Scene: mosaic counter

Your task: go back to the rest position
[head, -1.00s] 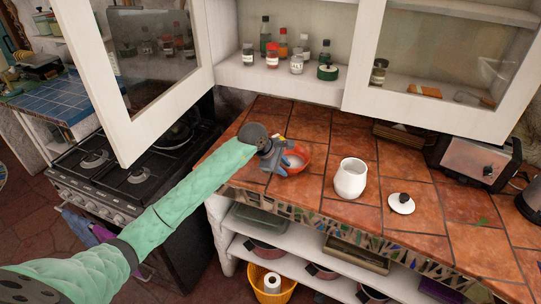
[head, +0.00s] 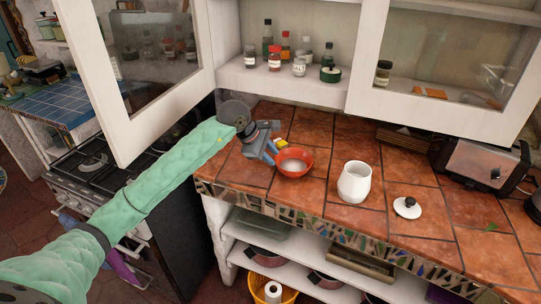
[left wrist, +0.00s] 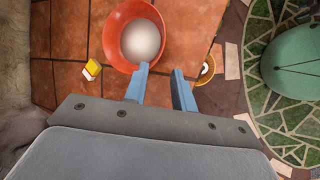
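My left gripper (head: 268,153) hangs over the counter just left of the orange-red bowl (head: 294,170). In the left wrist view, its two blue-grey fingers (left wrist: 161,82) stand apart with nothing between them. The bowl (left wrist: 112,37) lies just beyond the fingertips there and holds something white. One fingertip overlaps the bowl's edge in that view; I cannot tell whether they touch. My right gripper is in neither view.
Open glass cabinet doors (head: 141,146) hang above and left of my left arm. A white jar (head: 354,184), its lid (head: 407,207) and a toaster (head: 476,160) stand on the tiled counter (head: 330,203). A stove (head: 85,185) stands left, partly behind my arm.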

